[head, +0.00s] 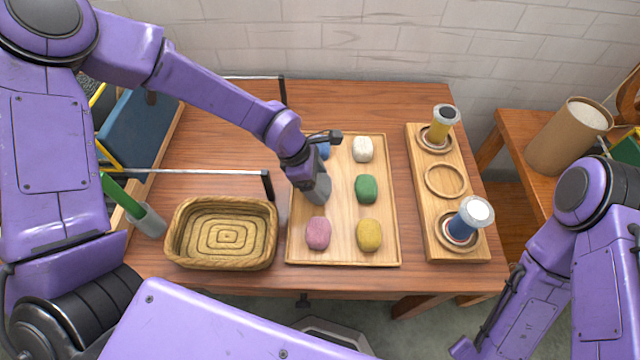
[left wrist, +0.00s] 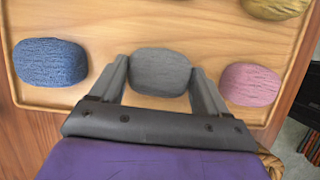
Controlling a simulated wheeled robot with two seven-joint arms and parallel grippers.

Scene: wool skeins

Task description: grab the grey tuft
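The grey tuft (left wrist: 162,72) is a rounded, fuzzy grey lump in the left wrist view. My left gripper (left wrist: 162,80) has one finger on each side of it, with no clear gap between fingers and tuft, so it looks shut on the tuft. In the head view my left gripper (head: 318,188) points down over the left column of the wooden tray (head: 342,258), and it largely hides the grey tuft there. The tuft appears at tray level; I cannot tell if it is raised. My right arm is at the right, its gripper out of view.
Blue (left wrist: 50,62), pink (head: 318,233), white (head: 362,149), green (head: 366,188) and yellow (head: 369,235) tufts lie around it on the tray. A woven basket (head: 178,245) stands left. A wooden holder (head: 420,190) with a yellow spool (head: 441,125) and blue spool (head: 468,222) stands right.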

